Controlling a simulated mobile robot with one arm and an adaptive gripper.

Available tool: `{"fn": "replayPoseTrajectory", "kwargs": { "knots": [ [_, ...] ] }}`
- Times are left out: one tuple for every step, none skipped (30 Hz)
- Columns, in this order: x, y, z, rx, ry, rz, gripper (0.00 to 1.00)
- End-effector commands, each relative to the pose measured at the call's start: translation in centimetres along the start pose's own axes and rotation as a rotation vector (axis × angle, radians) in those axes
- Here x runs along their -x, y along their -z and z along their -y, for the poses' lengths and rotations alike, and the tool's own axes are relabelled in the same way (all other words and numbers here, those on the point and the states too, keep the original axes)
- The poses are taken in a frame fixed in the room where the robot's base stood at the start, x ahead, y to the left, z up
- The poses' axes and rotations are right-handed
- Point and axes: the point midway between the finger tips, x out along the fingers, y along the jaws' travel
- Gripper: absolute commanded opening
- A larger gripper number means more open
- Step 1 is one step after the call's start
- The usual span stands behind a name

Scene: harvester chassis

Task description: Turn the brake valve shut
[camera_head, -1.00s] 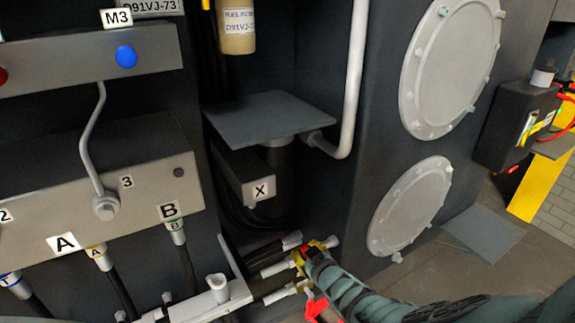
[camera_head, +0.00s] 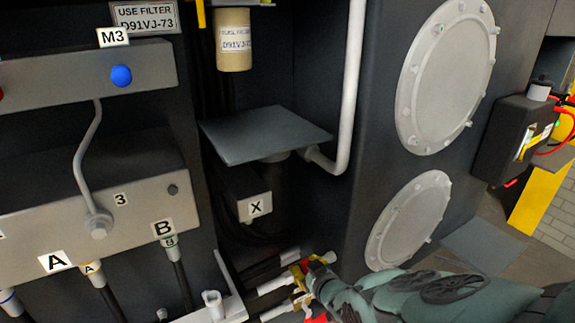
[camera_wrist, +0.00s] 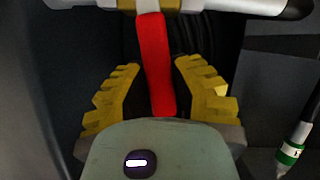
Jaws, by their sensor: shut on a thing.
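The brake valve's red lever (camera_wrist: 160,70) hangs down from a brass valve body (camera_wrist: 150,4) on a pale pipe (camera_wrist: 225,5) in the wrist view. The lever runs across the pipe, slightly tilted. My gripper (camera_wrist: 158,82) has its yellow toothed fingers on both sides of the lever and is shut on it, though dark gaps seem to show beside the lever. In the head view my gripper (camera_head: 302,280) is at the hose ends low in the middle. My own wrist hides most of the valve there, and a red piece (camera_head: 317,317) shows below.
A grey plate (camera_head: 265,134) and a box marked X (camera_head: 248,195) stand above the gripper. A pale bracket (camera_head: 215,305) is to its left. Round covers (camera_head: 408,220) are on the wall to the right. A green-banded hose fitting (camera_wrist: 291,150) is right of the fingers.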

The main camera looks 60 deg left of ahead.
Motion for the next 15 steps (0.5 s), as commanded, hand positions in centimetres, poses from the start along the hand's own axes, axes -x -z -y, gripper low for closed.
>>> {"fn": "replayPoseTrajectory", "kwargs": {
  "knots": [
    [0.23, -0.72, -0.34, -0.011, -0.007, 0.02, 0.0],
    [0.25, -0.78, -0.25, -0.012, -0.004, 0.021, 0.0],
    [0.25, -0.8, -0.21, -0.015, -0.002, 0.021, 0.0],
    [0.25, -0.78, -0.22, -0.017, -0.001, 0.021, 0.0],
    [0.25, -0.78, -0.27, -0.02, -0.001, 0.021, 0.0],
    [0.25, -0.75, -0.31, -0.024, 0.0, 0.02, 0.0],
    [0.24, -0.73, -0.28, -0.025, 0.002, 0.02, 0.0],
    [0.24, -0.7, -0.28, -0.027, 0.003, 0.02, 0.0],
    [0.23, -0.66, -0.31, -0.03, 0.004, 0.019, 0.0],
    [0.24, -0.64, -0.34, -0.033, 0.004, 0.019, 0.0],
    [0.24, -0.61, -0.36, -0.036, 0.005, 0.018, 0.0],
    [0.22, -0.58, -0.35, -0.039, 0.006, 0.017, 0.0],
    [0.22, -0.58, -0.35, -0.042, 0.008, 0.017, 0.0],
    [0.21, -0.57, -0.35, -0.045, 0.009, 0.016, 0.0],
    [0.21, -0.56, -0.35, -0.049, 0.011, 0.016, 0.0]
  ]
}}
